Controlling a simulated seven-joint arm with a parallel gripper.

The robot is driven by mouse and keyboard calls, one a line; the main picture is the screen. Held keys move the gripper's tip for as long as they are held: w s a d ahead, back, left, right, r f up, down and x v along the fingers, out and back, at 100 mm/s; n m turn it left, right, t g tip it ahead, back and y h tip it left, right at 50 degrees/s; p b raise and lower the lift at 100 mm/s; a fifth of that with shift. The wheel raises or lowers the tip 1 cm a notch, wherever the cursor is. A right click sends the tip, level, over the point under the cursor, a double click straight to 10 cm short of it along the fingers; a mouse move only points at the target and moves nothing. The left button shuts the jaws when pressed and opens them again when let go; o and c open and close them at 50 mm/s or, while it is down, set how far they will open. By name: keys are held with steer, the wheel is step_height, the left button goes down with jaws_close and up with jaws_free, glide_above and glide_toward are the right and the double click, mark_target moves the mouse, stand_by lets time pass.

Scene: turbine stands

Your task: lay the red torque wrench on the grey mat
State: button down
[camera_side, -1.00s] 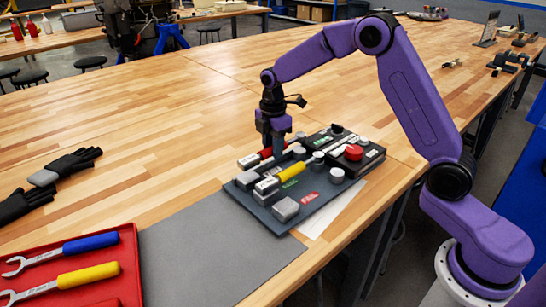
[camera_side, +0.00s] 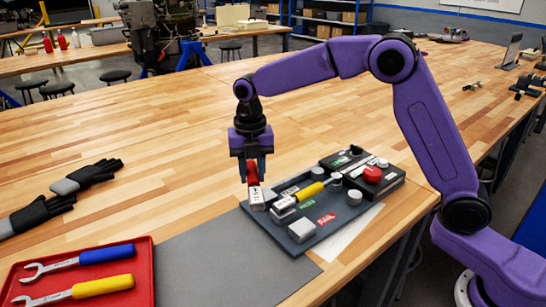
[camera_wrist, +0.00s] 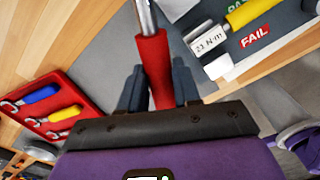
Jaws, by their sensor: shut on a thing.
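My gripper (camera_side: 252,172) is shut on the red torque wrench (camera_side: 252,175), above the left end of the dark rack. In the wrist view the wrench's red handle (camera_wrist: 155,62) sits between my gripper's fingers (camera_wrist: 158,88), with its metal shaft running up out of the picture. In the side view a white labelled block (camera_side: 256,198) shows just below the handle; I cannot tell whether they touch. The grey mat (camera_side: 225,262) lies bare at the front, between the rack and the red tray. It also shows in the wrist view (camera_wrist: 105,62).
The rack (camera_side: 330,215) holds a yellow-handled tool (camera_side: 309,191), grey blocks, and PASS and FAIL labels. A box with a red button (camera_side: 372,174) stands behind it. The red tray (camera_side: 145,253) holds spanners. Black gloves (camera_side: 88,174) lie at left. The wooden table is clear behind.

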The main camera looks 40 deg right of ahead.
steer(key=s+a+n, duration=0.3)
steer(key=a+n, duration=0.3)
glide_toward(240, 241)
steer(key=shift+w+f, duration=0.1)
steer(key=shift+f, duration=3.5)
